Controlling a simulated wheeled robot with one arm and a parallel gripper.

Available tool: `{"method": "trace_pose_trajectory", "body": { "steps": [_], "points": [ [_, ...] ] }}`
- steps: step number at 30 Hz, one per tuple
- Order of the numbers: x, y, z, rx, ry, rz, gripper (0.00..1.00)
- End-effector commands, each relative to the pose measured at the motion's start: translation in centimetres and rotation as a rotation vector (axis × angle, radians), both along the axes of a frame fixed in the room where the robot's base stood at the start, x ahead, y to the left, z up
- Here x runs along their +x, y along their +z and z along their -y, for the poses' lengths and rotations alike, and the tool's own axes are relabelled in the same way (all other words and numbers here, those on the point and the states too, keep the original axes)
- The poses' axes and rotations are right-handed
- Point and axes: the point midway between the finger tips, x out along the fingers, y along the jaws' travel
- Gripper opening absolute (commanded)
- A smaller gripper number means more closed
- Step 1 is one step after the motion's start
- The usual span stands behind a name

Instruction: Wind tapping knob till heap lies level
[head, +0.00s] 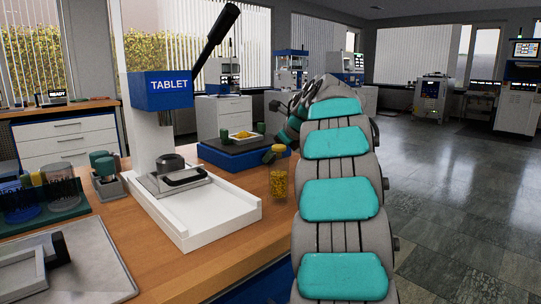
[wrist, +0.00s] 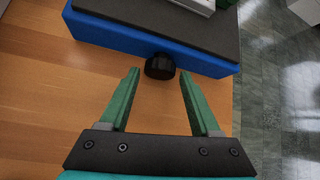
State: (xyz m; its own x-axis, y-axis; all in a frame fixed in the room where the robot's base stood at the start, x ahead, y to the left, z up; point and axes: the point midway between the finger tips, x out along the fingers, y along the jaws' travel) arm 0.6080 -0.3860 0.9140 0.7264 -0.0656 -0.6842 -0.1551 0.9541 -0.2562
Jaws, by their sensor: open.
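The tapping knob (wrist: 160,66) is a black round knob on the front face of a blue base (wrist: 125,38). In the wrist view my gripper (wrist: 158,80) is open, its two green fingers pointing at the knob with one tip on each side just short of it. The fingers look empty. In the head view the blue base (head: 222,160) stands on the bench behind the tablet press, carrying a small tray with a yellow heap (head: 241,135). My arm hides part of that area. Whether the heap is level is too small to tell.
The white tablet press (head: 225,212) with its blue head and black lever stands left of my arm. Jars and a grey tray (head: 95,265) lie at the left. Floor is open at right.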

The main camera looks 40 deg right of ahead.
Motion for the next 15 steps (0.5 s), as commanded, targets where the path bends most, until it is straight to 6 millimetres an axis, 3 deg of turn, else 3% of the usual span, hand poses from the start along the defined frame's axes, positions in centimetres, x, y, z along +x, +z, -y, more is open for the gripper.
{"method": "trace_pose_trajectory", "body": {
  "steps": [6, 15],
  "points": [
    [1.5, -1.4, 0.1, 0.001, 0.001, 0.001, 0.64],
    [1.7, -1.6, 0.2, -0.001, -0.001, 0.0, 0.64]
  ]
}}
